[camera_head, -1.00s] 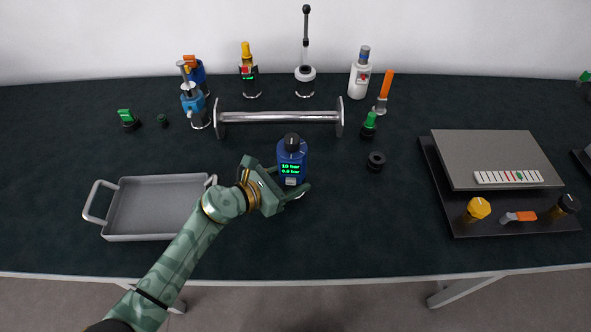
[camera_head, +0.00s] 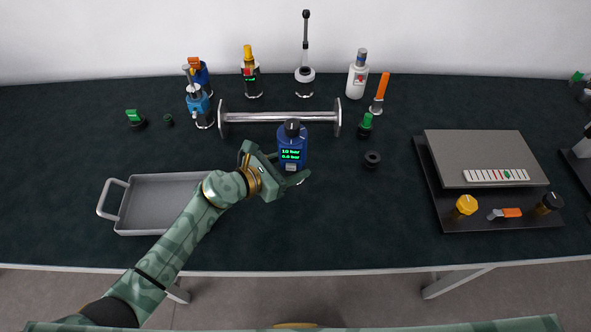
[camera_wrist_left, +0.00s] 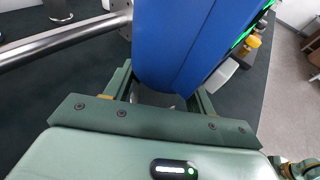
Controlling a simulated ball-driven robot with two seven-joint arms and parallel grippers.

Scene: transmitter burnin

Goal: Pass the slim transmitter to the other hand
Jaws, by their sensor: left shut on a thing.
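The blue transmitter (camera_head: 292,148) has a black cap and a green-lit display; it stands upright near the middle of the table in the head view. My left gripper (camera_head: 291,177) is shut on its lower part. In the left wrist view, the blue body (camera_wrist_left: 190,45) fills the upper middle between the fingers of my left gripper (camera_wrist_left: 165,95). Its lower end is partly hidden by the gripper, and I cannot tell clearly how far it is off the table. A green part of my own body crosses the bottom edge of the head view; no right gripper fingers show.
A metal rod stand (camera_head: 280,117) lies just behind the transmitter. A grey tray (camera_head: 125,211) is at the left. A black ring (camera_head: 371,159) and a grey box on a dark base (camera_head: 430,190) are to the right. Several instruments stand along the back. The front middle is clear.

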